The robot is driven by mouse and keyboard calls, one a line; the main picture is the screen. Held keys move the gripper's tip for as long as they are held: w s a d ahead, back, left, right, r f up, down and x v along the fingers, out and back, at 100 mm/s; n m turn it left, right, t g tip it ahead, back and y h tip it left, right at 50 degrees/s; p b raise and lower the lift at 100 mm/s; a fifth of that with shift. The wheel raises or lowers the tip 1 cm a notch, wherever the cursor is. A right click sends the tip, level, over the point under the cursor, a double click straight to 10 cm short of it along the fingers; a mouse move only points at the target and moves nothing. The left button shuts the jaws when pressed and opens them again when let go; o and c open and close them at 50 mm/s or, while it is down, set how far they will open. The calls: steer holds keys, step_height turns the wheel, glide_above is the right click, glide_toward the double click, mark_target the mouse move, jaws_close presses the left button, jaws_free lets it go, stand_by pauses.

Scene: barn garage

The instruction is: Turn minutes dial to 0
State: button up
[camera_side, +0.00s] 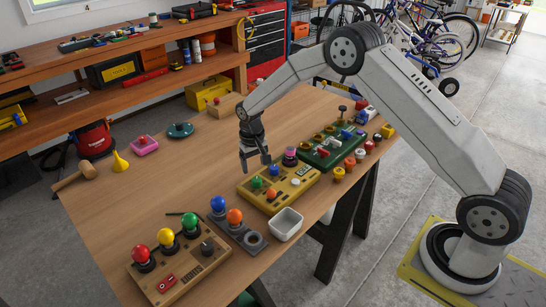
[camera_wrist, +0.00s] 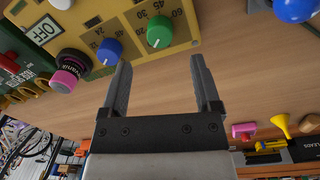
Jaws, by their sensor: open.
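A yellow control panel (camera_side: 284,202) lies on the wooden table, with a green dial (camera_side: 257,182) and a blue dial (camera_side: 275,169) on top. In the wrist view, the green dial (camera_wrist: 159,32) has printed numbers around it, with 30, 45 and 60 readable. My gripper (camera_side: 255,163) is open and empty above the table beside the panel's far edge. In the wrist view, the open fingers of my gripper (camera_wrist: 161,65) point toward the green dial without touching it. The exact dial settings are hard to read.
A wooden box with colored knobs (camera_side: 165,272) and a white bin (camera_side: 287,225) are nearer the front. Bare table lies left of the gripper.

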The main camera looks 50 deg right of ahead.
mark_target(256, 179)
steer(key=shift+d+f, duration=0.1)
steer(key=shift+f, duration=2.9)
jaws_close()
